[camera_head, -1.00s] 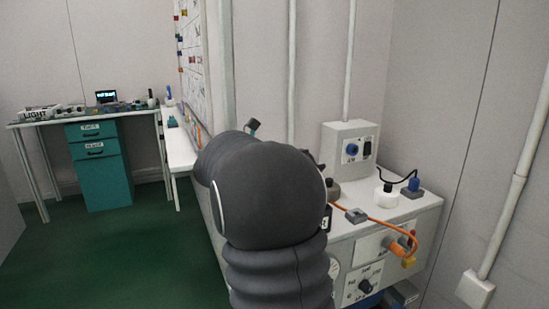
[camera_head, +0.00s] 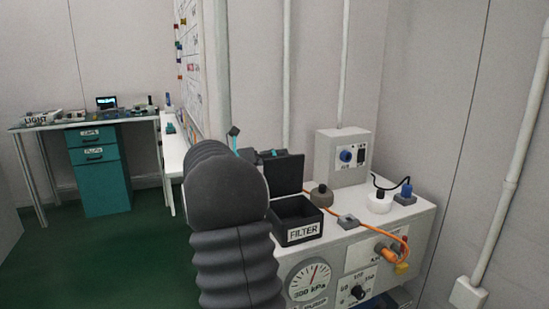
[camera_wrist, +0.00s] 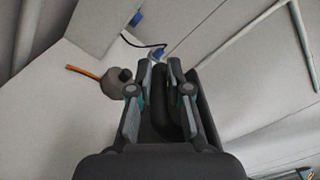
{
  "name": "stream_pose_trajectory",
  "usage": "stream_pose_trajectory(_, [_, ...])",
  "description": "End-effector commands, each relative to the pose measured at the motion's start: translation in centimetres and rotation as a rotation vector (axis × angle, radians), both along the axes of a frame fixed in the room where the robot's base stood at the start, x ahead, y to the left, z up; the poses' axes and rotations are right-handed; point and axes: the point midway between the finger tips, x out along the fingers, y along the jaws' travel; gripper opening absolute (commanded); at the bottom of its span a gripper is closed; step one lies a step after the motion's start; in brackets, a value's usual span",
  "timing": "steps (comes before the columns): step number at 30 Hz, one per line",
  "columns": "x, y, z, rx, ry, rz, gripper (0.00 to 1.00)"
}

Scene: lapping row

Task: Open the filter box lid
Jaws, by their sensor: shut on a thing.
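The filter box (camera_head: 299,236) is a black box with a white FILTER label on its front. It stands on the grey bench unit, and its top is open. Its black lid (camera_head: 284,176) stands about upright at the back edge of the box. My gripper (camera_head: 274,154) is at the lid's top edge, partly hidden behind my arm. In the wrist view my gripper (camera_wrist: 163,75) has its two fingers on either side of a dark bar (camera_wrist: 165,98), which appears to be part of the lid. The box's left side is partly covered by my arm.
The bench unit carries a dark round knob (camera_head: 321,196), a small grey block (camera_head: 348,221) with an orange cable, a white round part (camera_head: 379,201) and a switch box (camera_head: 347,156). A pressure gauge (camera_head: 309,281) is on its front. The wall is close behind.

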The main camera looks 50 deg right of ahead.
Motion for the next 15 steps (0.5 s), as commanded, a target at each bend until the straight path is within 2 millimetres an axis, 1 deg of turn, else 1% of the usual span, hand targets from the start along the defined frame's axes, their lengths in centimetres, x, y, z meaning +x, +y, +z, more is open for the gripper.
stream_pose_trajectory(1, [-0.20,-0.37,-0.84,0.007,0.005,-0.007,0.00])
stream_pose_trajectory(14, [-0.06,-0.31,-1.01,0.010,0.005,-0.005,0.00])
stream_pose_trajectory(15, [-0.06,-0.32,-1.02,0.010,0.005,-0.005,0.27])
